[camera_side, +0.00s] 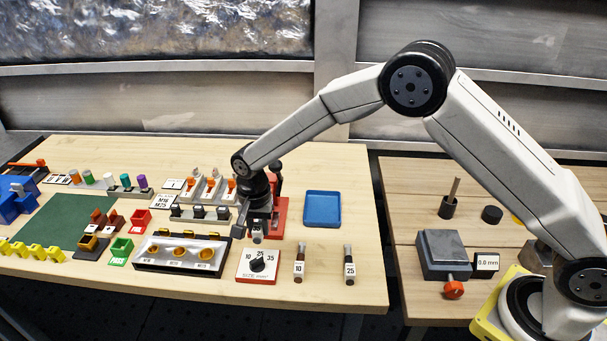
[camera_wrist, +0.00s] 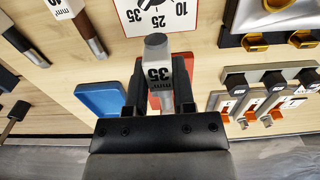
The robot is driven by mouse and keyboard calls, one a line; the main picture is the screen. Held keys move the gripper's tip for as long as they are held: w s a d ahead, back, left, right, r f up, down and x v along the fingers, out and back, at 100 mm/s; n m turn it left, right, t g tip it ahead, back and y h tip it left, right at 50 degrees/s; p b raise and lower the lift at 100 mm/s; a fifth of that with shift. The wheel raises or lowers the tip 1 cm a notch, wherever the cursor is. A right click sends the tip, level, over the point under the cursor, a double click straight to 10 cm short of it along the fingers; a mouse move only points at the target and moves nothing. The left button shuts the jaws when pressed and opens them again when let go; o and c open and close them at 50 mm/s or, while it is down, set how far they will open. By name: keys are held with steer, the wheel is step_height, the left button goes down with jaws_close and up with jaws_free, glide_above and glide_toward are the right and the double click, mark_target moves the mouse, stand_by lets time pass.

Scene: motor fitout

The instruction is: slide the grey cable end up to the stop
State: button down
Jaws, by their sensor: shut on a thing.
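My gripper (camera_side: 248,222) points down beside the red tool (camera_side: 280,216) and is shut on a grey cable end. In the wrist view the grey cable end (camera_wrist: 156,42), with a white "35 mm" label, sticks out between my fingers (camera_wrist: 158,88). In the side view only a small part of it shows below the fingers. Red parts of the tool show behind it in the wrist view. I cannot tell a stop apart, nor whether the cable end touches the tool.
A dial plate (camera_side: 245,275) marked 10, 25, 35 lies just in front. Cable pieces labelled 10 (camera_side: 299,266) and 25 (camera_side: 349,268) lie to its right. A blue tray (camera_side: 322,222) is at right.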

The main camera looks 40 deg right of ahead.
steer(key=shift+w+d+f, duration=0.1)
steer(key=shift+f, duration=1.8)
steer(key=shift+w+d+f, duration=0.25)
steer(key=shift+w+d, duration=0.1)
steer(key=shift+f, duration=0.2)
steer(key=shift+w+d, duration=1.3)
stand_by(2.2)
steer(key=shift+c, duration=1.8)
jaws_free()
steer(key=shift+r, duration=0.1)
